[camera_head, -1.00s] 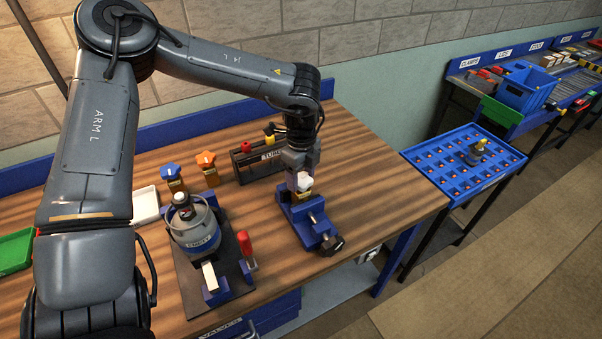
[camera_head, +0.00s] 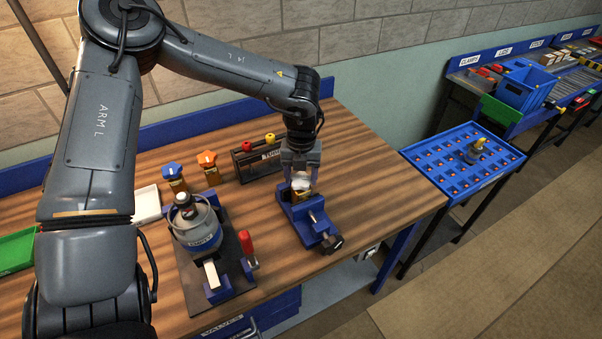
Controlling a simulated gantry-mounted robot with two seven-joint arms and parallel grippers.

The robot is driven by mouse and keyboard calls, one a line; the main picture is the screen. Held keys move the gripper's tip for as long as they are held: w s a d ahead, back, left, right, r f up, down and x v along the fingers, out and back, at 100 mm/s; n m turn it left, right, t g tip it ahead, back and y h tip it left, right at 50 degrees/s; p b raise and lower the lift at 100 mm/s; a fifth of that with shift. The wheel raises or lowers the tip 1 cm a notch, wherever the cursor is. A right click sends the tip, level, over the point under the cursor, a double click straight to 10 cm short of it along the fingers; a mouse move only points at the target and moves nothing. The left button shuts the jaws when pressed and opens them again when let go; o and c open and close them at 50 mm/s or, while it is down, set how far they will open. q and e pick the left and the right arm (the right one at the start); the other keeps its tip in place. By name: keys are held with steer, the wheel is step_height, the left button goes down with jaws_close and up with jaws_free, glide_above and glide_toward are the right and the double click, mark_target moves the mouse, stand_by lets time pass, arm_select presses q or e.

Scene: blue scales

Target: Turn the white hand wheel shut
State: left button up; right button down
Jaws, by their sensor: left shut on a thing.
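The white hand wheel (camera_head: 301,181) sits on top of a brass-coloured valve body (camera_head: 302,195), which is held in a blue vise (camera_head: 310,217) on the wooden bench. My left gripper (camera_head: 301,174) points down from above and is shut on the white wheel. Its fingers hide part of the wheel. My right gripper is not in view.
A blue-handled valve (camera_head: 173,176) and an orange-handled valve (camera_head: 208,167) stand left of a dark rack (camera_head: 257,160). Bench space right of the vise is clear.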

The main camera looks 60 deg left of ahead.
mark_target(301, 179)
arm_select(q)
steer(key=m, duration=0.5)
steer(key=shift+m+p, duration=0.3)
steer(key=m, duration=0.5)
steer(key=shift+m, duration=0.4)
steer(key=o, duration=1.1)
steer(key=shift+c, duration=0.2)
steer(key=shift+r, duration=0.1)
step_height(301, 179, up, 11)
steer(key=p, duration=0.1)
steer(key=shift+p, duration=0.35)
